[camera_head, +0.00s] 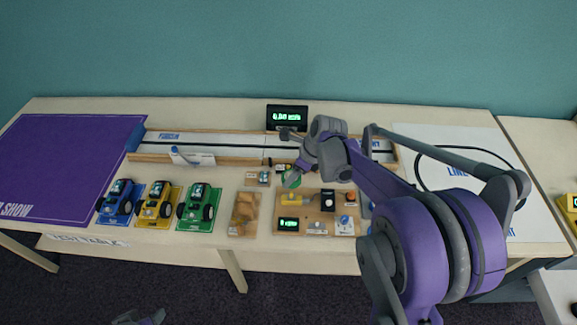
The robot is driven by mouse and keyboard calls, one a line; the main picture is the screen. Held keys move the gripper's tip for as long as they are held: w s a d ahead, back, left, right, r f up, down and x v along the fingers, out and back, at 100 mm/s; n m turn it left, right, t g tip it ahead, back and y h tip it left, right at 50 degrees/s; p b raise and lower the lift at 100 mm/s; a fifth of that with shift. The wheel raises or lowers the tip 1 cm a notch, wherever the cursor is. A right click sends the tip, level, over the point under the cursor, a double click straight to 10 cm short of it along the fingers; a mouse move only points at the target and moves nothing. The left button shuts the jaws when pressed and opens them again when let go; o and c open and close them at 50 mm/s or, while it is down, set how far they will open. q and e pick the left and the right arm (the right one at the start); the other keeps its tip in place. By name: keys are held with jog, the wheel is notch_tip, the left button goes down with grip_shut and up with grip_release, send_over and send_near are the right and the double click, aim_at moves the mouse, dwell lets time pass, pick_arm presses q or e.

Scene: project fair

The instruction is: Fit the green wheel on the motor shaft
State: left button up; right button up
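The green wheel (296,180) shows as a small green patch just above the wooden board, partly covered by my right gripper (290,181). That gripper comes in from the right and points down at the wheel. Its fingertips are too small and overlapped to tell whether they are shut on the wheel. A yellow motor (291,199) sits on the upper left of the wooden board (312,229), just below the wheel. I cannot make out the shaft or whether the wheel touches it. A bit of my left gripper (140,319) shows at the bottom edge, far from the table.
Blue (118,199), yellow (158,202) and green (199,206) toy cars stand at the left. A wooden tray (244,214) lies beside the board. A long track (225,148) and a lit display (287,117) are behind. The purple mat (60,165) has clear room.

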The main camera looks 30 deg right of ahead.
jog(key=shift+s+f+b, duration=0.15)
jog(key=shift+f+b, duration=0.95)
jog(key=shift+f, duration=1)
pick_arm(q)
jog(key=shift+s+f+b, duration=0.15)
jog(key=shift+s+f, duration=0.05)
jog(key=shift+f, duration=0.45)
jog(key=shift+s+f+b, duration=0.15)
jog(key=shift+s+f, duration=0.1)
jog(key=shift+f, duration=0.4)
jog(key=shift+s+f+b, duration=0.15)
jog(key=shift+s+f, duration=0.05)
jog(key=shift+f, duration=0.45)
pick_arm(e)
jog(key=shift+f, duration=0.55)
pick_arm(q)
jog(key=shift+f, duration=0.2)
jog(key=shift+s+f+b, duration=0.15)
jog(key=shift+f+b, duration=0.6)
jog(key=shift+s+f+b, duration=0.1)
jog(key=shift+f+b, duration=0.6)
jog(key=shift+b, duration=0.05)
pick_arm(e)
jog(key=shift+f, duration=1.55)
jog(key=o, duration=1.3)
jog(key=shift+c, duration=0.2)
